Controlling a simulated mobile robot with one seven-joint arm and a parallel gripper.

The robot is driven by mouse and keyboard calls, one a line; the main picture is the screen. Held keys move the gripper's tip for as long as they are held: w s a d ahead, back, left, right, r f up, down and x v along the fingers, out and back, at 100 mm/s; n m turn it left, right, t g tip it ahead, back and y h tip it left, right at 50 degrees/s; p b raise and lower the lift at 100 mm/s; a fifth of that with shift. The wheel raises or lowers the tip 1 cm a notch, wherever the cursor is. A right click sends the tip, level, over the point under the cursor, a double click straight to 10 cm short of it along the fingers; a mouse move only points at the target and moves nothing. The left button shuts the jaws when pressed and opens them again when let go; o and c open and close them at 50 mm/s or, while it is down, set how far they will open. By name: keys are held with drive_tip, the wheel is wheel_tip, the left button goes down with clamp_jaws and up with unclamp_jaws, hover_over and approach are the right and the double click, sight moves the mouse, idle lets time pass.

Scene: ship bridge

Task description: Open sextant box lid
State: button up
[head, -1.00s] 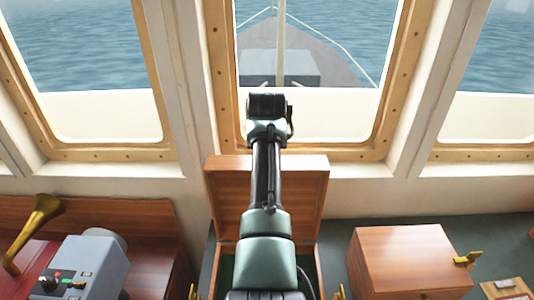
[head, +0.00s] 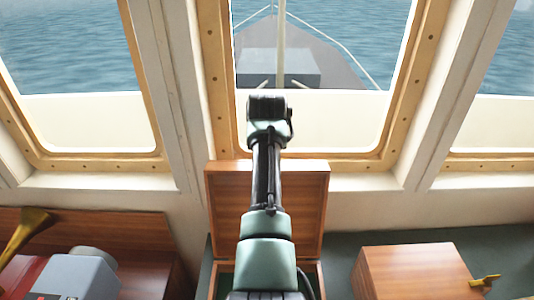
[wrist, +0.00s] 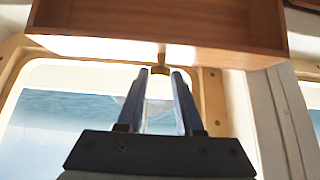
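The sextant box lid (head: 309,200) is reddish-brown wood and stands raised at the back of the box (head: 213,284), below the middle window. My arm covers the middle of the lid and most of the box; a strip of green lining shows. In the wrist view, the wooden lid (wrist: 225,22) spans the top, with a small brass knob (wrist: 160,70) at its edge. My gripper (wrist: 160,75) has its fingers apart, with the knob just at or beyond their tips. I cannot tell whether they touch. The gripper is hidden in the head view.
A closed wooden box (head: 415,268) with a brass fitting (head: 485,281) stands to the right. A grey control unit (head: 70,277) and a brass horn (head: 25,232) are at the left. Windows and their frames rise behind the lid.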

drive_tip(key=o, duration=0.4)
drive_tip(key=shift+r, duration=0.25)
drive_tip(key=shift+c, duration=0.2)
drive_tip(key=shift+f, duration=0.15)
drive_tip(key=b+v, duration=0.4)
drive_tip(key=v, duration=0.9)
drive_tip(key=shift+b, duration=0.35)
